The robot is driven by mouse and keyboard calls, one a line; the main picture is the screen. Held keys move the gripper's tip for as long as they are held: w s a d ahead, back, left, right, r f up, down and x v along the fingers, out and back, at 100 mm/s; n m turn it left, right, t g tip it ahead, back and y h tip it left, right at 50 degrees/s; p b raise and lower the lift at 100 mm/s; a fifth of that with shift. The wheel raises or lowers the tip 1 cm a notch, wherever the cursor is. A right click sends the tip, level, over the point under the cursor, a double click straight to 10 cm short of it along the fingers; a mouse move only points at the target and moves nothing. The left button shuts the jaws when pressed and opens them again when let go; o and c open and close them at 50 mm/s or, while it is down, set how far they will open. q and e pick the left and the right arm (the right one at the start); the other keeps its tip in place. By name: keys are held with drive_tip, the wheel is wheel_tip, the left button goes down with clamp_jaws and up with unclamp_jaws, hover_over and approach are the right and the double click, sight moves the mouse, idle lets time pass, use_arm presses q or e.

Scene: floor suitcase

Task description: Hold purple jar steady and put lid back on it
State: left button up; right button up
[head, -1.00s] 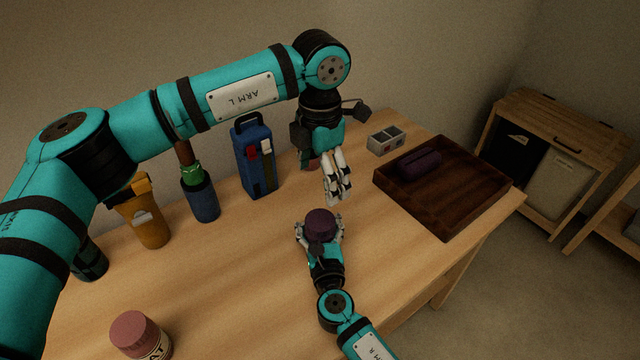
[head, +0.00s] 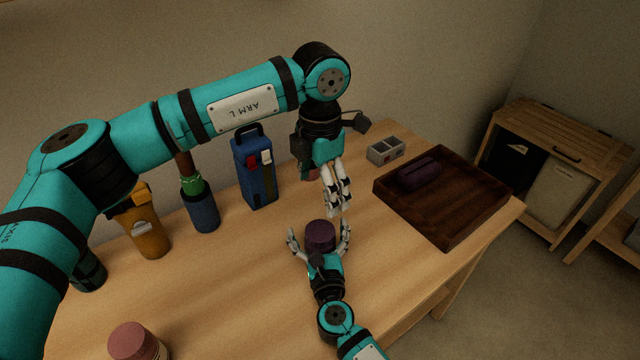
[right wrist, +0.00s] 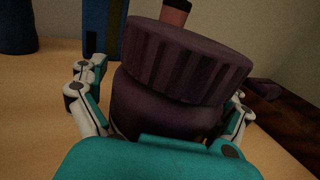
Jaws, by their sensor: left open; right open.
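The purple jar (right wrist: 160,108) stands on the table in front of me, with its ribbed dark purple lid (right wrist: 188,58) on top. In the head view the lid (head: 320,230) hides most of the jar. My right gripper (head: 319,238) is open, its fingers spread on either side of the jar with visible gaps. In the right wrist view its fingers flank the jar, and its palm hides the jar's base. My left gripper (head: 335,205) is open and empty, pointing down just behind the jar, apart from the lid.
A dark wooden tray (head: 455,225) holding a purple case (head: 418,173) lies to the right. A grey divided box (head: 385,151) is behind. A blue case (head: 255,172), blue holder (head: 202,208) and yellow container (head: 147,228) stand left. A pink-lidded jar (head: 135,342) stands at front left.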

drive_tip(key=s, duration=0.4)
drive_tip(key=s+d, duration=0.1)
drive_tip(key=s, duration=0.3)
drive_tip(key=s+d, duration=0.1)
drive_tip(key=s, duration=0.3)
idle(0.4)
